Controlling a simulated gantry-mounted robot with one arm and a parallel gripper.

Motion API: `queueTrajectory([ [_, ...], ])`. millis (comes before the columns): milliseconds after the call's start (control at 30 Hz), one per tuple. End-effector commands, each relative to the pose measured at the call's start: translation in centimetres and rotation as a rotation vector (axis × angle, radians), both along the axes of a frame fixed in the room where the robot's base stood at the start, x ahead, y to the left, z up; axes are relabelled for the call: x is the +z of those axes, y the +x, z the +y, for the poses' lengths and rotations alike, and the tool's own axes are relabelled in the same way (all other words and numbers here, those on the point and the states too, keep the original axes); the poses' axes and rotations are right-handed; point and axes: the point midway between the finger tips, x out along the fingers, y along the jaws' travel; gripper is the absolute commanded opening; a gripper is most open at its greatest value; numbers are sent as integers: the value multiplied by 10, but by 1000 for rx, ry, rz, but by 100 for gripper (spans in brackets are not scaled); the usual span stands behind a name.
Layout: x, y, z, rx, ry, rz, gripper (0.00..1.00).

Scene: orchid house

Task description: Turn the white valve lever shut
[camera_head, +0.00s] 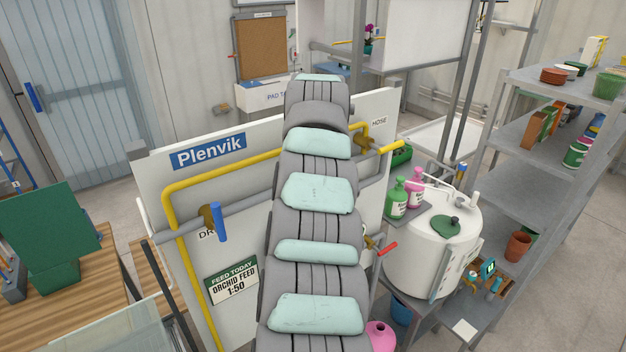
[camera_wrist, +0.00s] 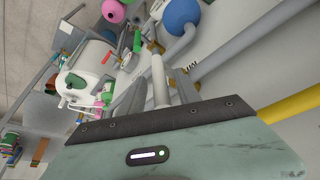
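The white valve lever (camera_wrist: 160,82) shows in the wrist view as a pale bar running down from a brass valve body (camera_wrist: 154,47) on a grey pipe. My gripper (camera_wrist: 158,92) is at the lever, with one grey finger on each side of it. Narrow gaps seem to show between the lever and the fingers, so the gripper looks open around it. Contact at the lever's near end cannot be told. In the head view my arm hides both the white lever and my gripper, in front of the Plenvik panel (camera_head: 225,185).
The panel also carries a blue lever (camera_head: 218,222), a yellow lever (camera_head: 391,147), a red lever (camera_head: 387,249) and a yellow pipe (camera_head: 232,170). A white tank (camera_head: 436,247) and bottles stand to the right. A pink vessel (camera_head: 381,335) is low beside my arm.

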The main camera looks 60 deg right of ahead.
Motion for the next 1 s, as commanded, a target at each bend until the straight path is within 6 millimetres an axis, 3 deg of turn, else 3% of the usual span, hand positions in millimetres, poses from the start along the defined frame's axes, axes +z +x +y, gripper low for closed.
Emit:
queueTrajectory([
  [267,11,-2,3,0,-3,-1,39],
  [700,88,-18,29,-2,-4,-2,39],
  [1000,100,-20,35,0,1,0,39],
])
